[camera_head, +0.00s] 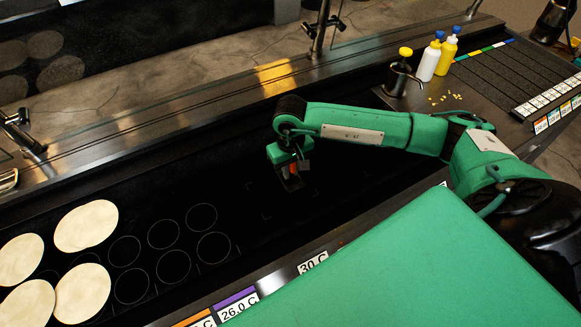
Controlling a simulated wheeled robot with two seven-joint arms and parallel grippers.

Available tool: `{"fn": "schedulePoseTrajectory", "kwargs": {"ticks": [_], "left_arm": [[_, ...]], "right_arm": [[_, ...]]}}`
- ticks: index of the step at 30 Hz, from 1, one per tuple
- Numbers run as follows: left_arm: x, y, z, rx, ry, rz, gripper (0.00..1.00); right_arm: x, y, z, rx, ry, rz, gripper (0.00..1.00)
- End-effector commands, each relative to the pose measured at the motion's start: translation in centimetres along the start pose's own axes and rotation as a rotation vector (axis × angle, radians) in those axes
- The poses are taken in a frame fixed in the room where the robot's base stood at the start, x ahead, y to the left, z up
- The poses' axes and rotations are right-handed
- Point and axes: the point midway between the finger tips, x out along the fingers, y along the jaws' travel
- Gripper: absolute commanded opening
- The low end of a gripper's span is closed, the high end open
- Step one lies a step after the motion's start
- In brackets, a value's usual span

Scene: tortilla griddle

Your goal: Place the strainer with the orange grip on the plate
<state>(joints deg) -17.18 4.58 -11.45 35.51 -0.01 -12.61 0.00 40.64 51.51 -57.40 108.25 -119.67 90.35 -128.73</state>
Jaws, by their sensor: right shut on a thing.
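My right gripper (291,180) points down over the dark griddle plate (240,190), near the middle of the view. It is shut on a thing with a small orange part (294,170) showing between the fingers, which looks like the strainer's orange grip. The rest of the strainer is hidden or lost against the black surface. I cannot tell whether it touches the plate. My left gripper is not in view.
Several pale tortillas (86,226) lie on the griddle at the left, beside empty marked circles (202,217). Bottles (431,58) and a dark container (397,80) stand at the back right. A metal ledge (240,90) runs behind the griddle. Temperature labels (313,263) line the front edge.

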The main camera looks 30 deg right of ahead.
Motion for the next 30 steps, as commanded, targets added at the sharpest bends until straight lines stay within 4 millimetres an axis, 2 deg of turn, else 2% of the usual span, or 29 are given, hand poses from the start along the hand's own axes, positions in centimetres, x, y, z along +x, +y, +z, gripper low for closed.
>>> {"fn": "schedulePoseTrajectory", "kwargs": {"ticks": [5, 6, 8, 9, 20, 22, 30], "left_arm": [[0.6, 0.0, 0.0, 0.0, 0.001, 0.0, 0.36], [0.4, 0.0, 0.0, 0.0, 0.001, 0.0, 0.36], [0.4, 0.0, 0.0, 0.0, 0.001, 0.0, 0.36], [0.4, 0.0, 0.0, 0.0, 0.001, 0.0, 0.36], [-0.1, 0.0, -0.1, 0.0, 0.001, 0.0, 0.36], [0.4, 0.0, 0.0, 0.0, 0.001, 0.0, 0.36], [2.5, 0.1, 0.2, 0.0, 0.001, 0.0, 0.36]], "right_arm": [[0.4, 0.0, 0.0, 0.0, 0.001, 0.0, 0.0], [0.2, 0.0, 0.0, 0.0, 0.001, 0.0, 0.22], [0.2, 0.0, 0.0, 0.0, 0.0, 0.0, 0.34], [0.2, 0.0, 0.0, 0.0, 0.0, 0.0, 0.36], [-0.2, 0.0, 0.0, 0.0, 0.0, 0.0, 0.36], [-0.6, 0.0, -0.1, 0.0, 0.004, 0.0, 0.36], [-6.1, 0.0, -0.2, 0.0, 0.007, -0.001, 0.36]]}}
